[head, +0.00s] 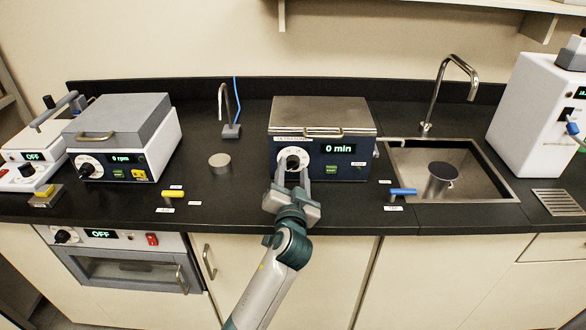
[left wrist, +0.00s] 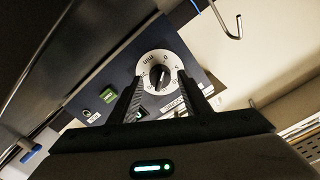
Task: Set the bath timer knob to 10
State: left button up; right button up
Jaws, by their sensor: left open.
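The ultrasonic bath (head: 322,115) is a steel-lidded box with a dark blue front panel at the middle of the counter. Its display (head: 338,149) reads 0 min. The bath timer knob (head: 292,162) is black on a round white dial; it also shows in the left wrist view (left wrist: 160,75), with its pointer line visible but the exact mark unclear. My left gripper (head: 291,182) is open in front of the dial. In the left wrist view its two fingers (left wrist: 158,95) stand either side of the lower dial, with the knob beyond the tips. Contact cannot be told. My right gripper is not in view.
A green button (head: 332,169) sits right of the dial. A blue-handled valve (head: 402,191) and a sink (head: 450,170) lie to the right. A yellow-handled valve (head: 173,194), a grey cylinder (head: 219,163) and a centrifuge-like box (head: 125,140) are left. The counter front is mostly clear.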

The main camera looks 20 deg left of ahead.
pick_arm(q)
jog(key=shift+w, duration=0.2)
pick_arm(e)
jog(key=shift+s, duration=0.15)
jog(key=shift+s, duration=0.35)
